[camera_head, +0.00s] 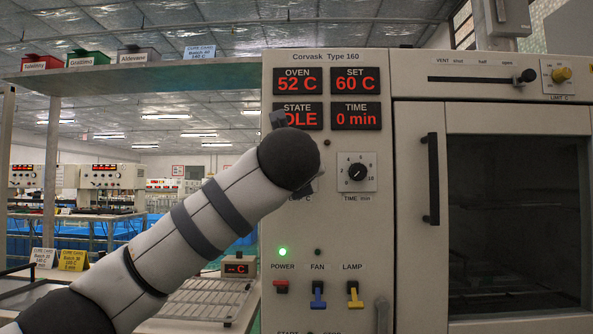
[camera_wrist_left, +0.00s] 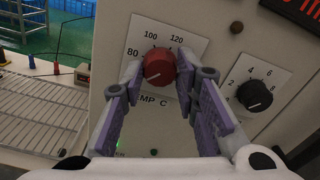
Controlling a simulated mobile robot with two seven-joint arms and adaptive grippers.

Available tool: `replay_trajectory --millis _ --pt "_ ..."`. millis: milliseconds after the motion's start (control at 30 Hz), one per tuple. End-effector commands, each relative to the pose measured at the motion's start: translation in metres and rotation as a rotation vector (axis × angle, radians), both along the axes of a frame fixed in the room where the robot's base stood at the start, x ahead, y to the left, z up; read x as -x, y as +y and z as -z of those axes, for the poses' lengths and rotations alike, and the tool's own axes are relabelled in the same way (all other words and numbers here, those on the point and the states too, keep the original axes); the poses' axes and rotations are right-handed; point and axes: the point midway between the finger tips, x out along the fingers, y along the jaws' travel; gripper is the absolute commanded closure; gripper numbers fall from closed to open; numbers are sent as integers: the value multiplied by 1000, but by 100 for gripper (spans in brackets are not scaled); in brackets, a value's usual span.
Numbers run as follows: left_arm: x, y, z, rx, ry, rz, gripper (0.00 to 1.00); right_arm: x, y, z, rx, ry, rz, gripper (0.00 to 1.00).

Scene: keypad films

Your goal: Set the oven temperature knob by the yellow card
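The red temperature knob (camera_wrist_left: 158,66) shows in the left wrist view on its white dial plate, with 80, 100 and 120 readable and the lower scale covered. Its white pointer line points down-left. My left gripper (camera_wrist_left: 160,70) is open, one finger on each side of the knob, with small gaps apparent; contact is hard to tell. In the head view my left arm hides the knob and most of the gripper. The set display (camera_head: 355,82) reads 60 C. The yellow card (camera_head: 73,260) stands at the lower left; its small print is hard to read. My right gripper is not in view.
The time knob (camera_head: 356,172) sits close right of the temperature dial. Below are the red power switch (camera_head: 281,287), blue fan switch (camera_head: 318,294) and yellow lamp switch (camera_head: 354,294). A white card (camera_head: 43,258) stands beside the yellow one. The oven door (camera_head: 515,220) is closed.

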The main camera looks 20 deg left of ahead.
Motion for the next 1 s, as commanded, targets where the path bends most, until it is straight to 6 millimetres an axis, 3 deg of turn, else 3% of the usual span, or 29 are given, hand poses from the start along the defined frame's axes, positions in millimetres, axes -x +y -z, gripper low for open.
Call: replay_trajectory --millis 33,100,467,1000 --pt "0 0 0 0 0 0 91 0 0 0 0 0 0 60" --pt "0 0 0 0 0 0 100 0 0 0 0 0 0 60" --pt "1 0 -3 -51 13 -1 100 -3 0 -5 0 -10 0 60" --pt "4 0 -12 -479 127 -4 100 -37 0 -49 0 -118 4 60"
